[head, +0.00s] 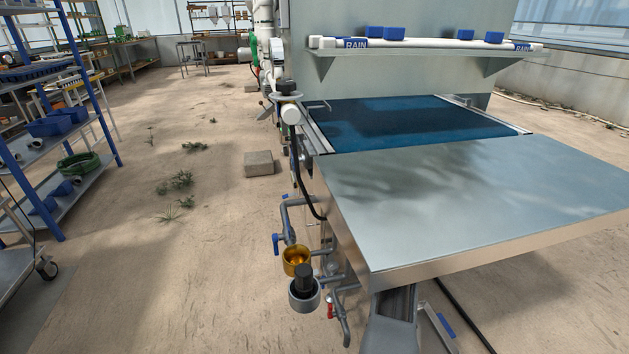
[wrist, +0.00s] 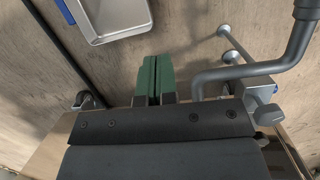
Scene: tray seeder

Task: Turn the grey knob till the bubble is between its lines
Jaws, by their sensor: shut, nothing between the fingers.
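My gripper (wrist: 153,98) shows in the wrist view as two green fingers, shut together with nothing between them. I cannot make it out surely in the head view. A small grey faceted knob-like piece (wrist: 268,115) is at the right of the wrist view, to the right of the fingers and apart from them; I cannot tell whether it is the grey knob. No bubble or lines can be made out in either view. The seeder (head: 470,190) stands at the right of the head view, with a bare metal top and a blue belt (head: 400,123).
A bent grey pipe (wrist: 243,72) is close right of the fingers. A metal tray (wrist: 118,15) is at upper left. In the head view, pipes with a brass cup (head: 296,260) stick out from the seeder's near left side.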

